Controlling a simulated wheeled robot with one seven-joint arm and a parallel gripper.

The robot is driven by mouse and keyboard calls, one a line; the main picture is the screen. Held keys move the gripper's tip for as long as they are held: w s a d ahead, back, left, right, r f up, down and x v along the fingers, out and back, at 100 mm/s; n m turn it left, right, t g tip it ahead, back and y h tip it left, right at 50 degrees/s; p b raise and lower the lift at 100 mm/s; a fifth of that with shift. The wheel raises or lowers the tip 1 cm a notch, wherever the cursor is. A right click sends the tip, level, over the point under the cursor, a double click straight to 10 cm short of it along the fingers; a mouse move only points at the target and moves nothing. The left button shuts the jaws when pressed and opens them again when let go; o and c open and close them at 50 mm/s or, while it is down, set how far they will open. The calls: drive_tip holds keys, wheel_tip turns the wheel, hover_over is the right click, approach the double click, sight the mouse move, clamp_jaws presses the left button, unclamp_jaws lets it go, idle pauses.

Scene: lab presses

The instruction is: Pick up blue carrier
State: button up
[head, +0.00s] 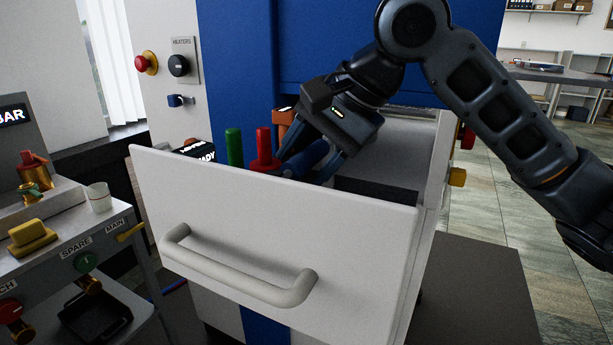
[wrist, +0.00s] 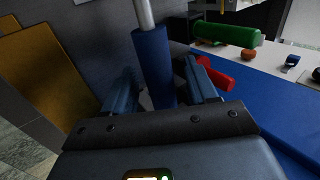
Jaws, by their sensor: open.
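The blue carrier (head: 312,156) is in the open drawer, partly hidden by my gripper (head: 306,166). In the wrist view the blue carrier (wrist: 152,62) is a blue cylinder with a metal rod at its top end. It lies between the two spread fingers of my gripper (wrist: 165,72), with a gap seen on the right side. Contact on the left side cannot be told. The carrier's lower part is hidden behind the gripper body.
A red carrier (head: 264,150) and a green one (head: 234,147) stand left of the blue carrier. An orange block (head: 285,120) is behind. The drawer front (head: 270,215) with its handle (head: 235,270) stands before them. A side bench with a yellow block (head: 31,236) is at left.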

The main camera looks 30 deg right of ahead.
drive_tip(key=shift+c, duration=0.2)
clamp_jaws()
idle(0.4)
